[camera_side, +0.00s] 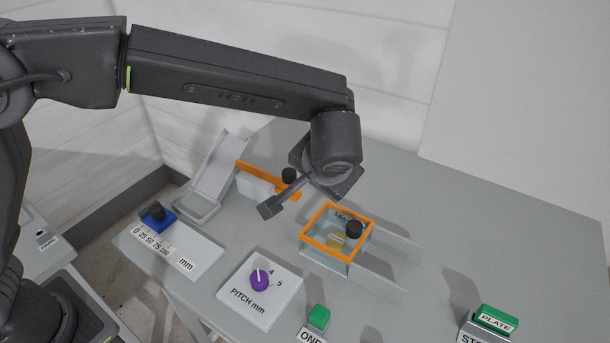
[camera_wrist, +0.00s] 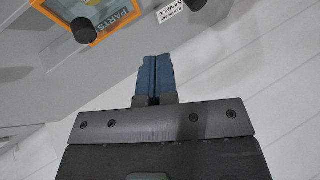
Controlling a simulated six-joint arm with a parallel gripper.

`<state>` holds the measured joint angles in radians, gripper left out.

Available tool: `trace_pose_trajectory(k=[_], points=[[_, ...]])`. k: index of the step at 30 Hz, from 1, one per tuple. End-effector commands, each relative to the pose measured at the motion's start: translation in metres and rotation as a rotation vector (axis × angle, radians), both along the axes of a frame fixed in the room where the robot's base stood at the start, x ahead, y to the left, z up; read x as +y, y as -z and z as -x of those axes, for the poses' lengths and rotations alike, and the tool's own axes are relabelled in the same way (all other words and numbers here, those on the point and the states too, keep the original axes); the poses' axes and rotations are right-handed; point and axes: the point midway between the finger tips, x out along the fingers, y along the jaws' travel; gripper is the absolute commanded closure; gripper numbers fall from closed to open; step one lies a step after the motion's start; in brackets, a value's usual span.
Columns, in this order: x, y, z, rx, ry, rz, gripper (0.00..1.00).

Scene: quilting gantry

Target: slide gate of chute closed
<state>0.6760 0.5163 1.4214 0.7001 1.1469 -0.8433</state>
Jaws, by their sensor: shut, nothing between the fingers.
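The chute (camera_side: 215,168) is a pale sloped channel at the left back of the table, with a shallow tray at its foot. Its gate looks like the orange bar (camera_side: 256,173) with a black knob (camera_side: 288,175). The bar sticks out to the right of the channel rather than across it, beside a white block. My gripper (camera_side: 268,209) is shut and empty, tilted, in front of the knob in the side view. I cannot tell whether it touches anything. In the wrist view my blue-grey fingers (camera_wrist: 154,72) are together.
An orange-framed box (camera_side: 307,238) with a black knob stands right of my gripper; its PARTS label (camera_wrist: 124,17) shows in the wrist view. A blue slider (camera_side: 160,220), purple dial (camera_side: 259,280) and green button (camera_side: 319,317) are nearer the front. The back right table is clear.

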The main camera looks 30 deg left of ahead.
Motion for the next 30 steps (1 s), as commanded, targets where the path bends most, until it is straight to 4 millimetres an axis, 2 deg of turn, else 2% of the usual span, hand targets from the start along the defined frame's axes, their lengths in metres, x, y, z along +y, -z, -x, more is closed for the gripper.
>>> trace_pose_trajectory(k=[5,17,22,30], points=[[0.009,0.019,-0.01,0.004,-0.003,-0.004,1.0],[0.041,0.082,-0.048,0.003,-0.003,-0.002,1.0],[0.065,0.078,-0.052,0.001,-0.002,0.002,1.0],[0.076,0.078,-0.055,0.002,0.001,0.001,1.0]])
